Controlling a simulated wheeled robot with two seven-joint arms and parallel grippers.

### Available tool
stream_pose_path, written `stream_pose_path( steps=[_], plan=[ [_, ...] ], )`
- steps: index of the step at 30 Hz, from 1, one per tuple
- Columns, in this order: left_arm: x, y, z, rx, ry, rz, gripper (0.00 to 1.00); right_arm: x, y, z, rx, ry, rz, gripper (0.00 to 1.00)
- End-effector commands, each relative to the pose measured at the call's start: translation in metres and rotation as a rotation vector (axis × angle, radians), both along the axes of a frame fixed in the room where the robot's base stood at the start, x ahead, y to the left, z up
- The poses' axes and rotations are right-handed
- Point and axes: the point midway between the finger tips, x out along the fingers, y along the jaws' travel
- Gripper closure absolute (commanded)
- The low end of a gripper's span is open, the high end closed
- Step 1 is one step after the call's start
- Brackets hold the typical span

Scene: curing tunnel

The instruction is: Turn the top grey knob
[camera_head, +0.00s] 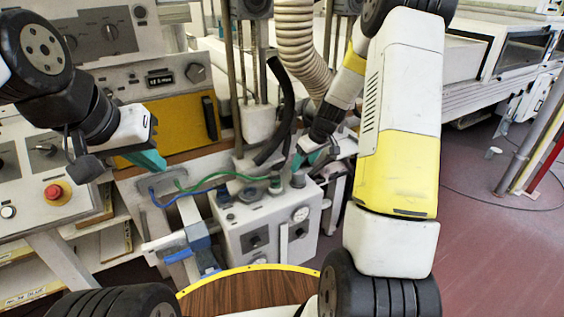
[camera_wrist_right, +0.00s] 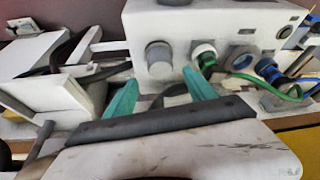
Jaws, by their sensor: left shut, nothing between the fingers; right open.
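The grey knob (camera_head: 298,179) stands on top of the white box (camera_head: 262,215), by the corner nearest my right arm. In the right wrist view the same grey knob (camera_wrist_right: 158,60) is a short cylinder beyond and roughly between the fingertips, apart from them. My right gripper (camera_head: 308,155) is above and behind the box; its teal fingers are spread and empty, as the right wrist view (camera_wrist_right: 160,78) shows. My left gripper (camera_head: 148,161) is at the left, its teal fingers shut and empty in front of the yellow panel, well away from the knob.
Beside the knob is a green-collared fitting (camera_wrist_right: 203,54) with a green hose, then a blue fitting (camera_wrist_right: 268,68). The box front carries a gauge (camera_head: 300,214) and dark knobs. A red button (camera_head: 55,193) is at left. A round wooden tabletop (camera_head: 250,292) is in front.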

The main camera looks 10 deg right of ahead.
Motion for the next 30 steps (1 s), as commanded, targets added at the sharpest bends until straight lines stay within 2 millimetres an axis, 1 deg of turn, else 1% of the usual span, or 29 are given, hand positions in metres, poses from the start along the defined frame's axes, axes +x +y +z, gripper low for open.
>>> stream_pose_path(
  steps=[1,6,12,16,23,26,30],
  plan=[
    [0.000,0.000,0.000,0.000,0.000,0.000,1.00,0.002,0.003,-0.009,0.001,0.004,0.002,0.36],
    [0.000,0.000,0.000,0.000,0.000,0.000,1.00,0.011,0.009,-0.035,0.001,0.005,0.003,0.36],
    [0.000,0.000,0.000,0.000,0.000,0.000,1.00,0.019,0.014,-0.057,0.000,0.005,0.004,0.36],
    [0.000,0.000,0.000,0.000,0.000,0.000,1.00,0.022,0.015,-0.063,0.000,0.003,0.005,0.36],
    [0.000,0.000,0.000,0.000,0.000,0.000,1.00,0.022,0.015,-0.063,-0.001,0.002,0.004,0.36],
    [0.000,0.000,0.000,0.000,0.000,0.000,1.00,0.022,0.015,-0.063,0.000,0.003,0.005,0.53],
    [0.000,0.000,0.000,0.000,0.000,0.000,1.00,0.022,0.015,-0.063,0.000,0.003,0.005,0.81]
  ],
)
